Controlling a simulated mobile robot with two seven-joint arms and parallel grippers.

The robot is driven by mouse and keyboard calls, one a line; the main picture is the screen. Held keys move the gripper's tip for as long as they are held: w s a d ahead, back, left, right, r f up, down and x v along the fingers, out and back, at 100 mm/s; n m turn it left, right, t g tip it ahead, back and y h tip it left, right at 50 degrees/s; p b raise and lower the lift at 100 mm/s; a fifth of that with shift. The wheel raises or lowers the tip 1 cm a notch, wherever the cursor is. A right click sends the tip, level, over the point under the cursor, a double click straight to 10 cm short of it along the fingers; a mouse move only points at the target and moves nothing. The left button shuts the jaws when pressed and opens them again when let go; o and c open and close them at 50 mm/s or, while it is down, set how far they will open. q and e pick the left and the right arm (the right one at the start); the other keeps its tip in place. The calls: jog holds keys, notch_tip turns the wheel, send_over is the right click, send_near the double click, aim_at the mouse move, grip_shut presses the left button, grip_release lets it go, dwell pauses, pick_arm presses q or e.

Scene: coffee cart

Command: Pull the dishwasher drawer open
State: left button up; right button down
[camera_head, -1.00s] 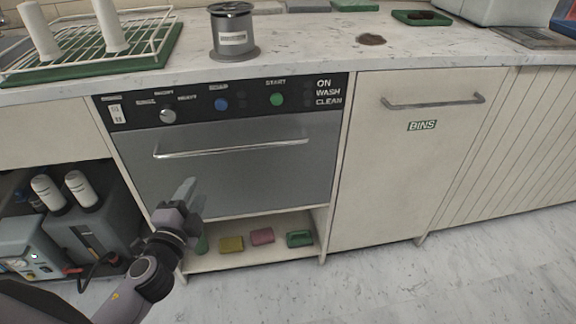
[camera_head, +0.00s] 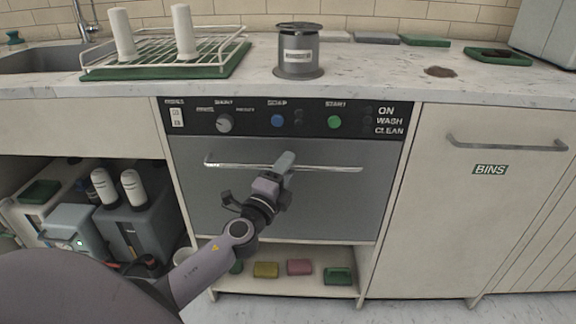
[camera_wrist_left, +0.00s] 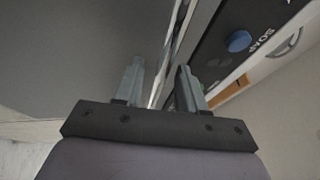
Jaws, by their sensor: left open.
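The dishwasher drawer (camera_head: 300,205) is a grey front panel below a black control strip, and it is closed. Its long bright handle bar (camera_head: 230,164) runs across the upper part of the panel. My left gripper (camera_head: 285,161) is at the middle of the bar, and its fingers overlap the bar in the head view. In the left wrist view the gripper (camera_wrist_left: 159,76) is open, with the bar (camera_wrist_left: 177,35) lined up in the gap between its two fingers. Whether the fingers touch the bar cannot be told. My right gripper is not in view.
The control strip (camera_head: 300,119) has blue and green buttons. An open shelf below holds several sponges (camera_head: 300,267). The bins cupboard (camera_head: 480,220) is at the right. A dish rack (camera_head: 165,58) and a grey canister (camera_head: 298,50) stand on the counter. Machines (camera_head: 140,220) fill the left bay.

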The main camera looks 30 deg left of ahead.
pick_arm(q)
jog(key=shift+w+r, duration=0.1)
jog(key=shift+w, duration=0.45)
grip_shut()
jog(key=shift+s, duration=0.1)
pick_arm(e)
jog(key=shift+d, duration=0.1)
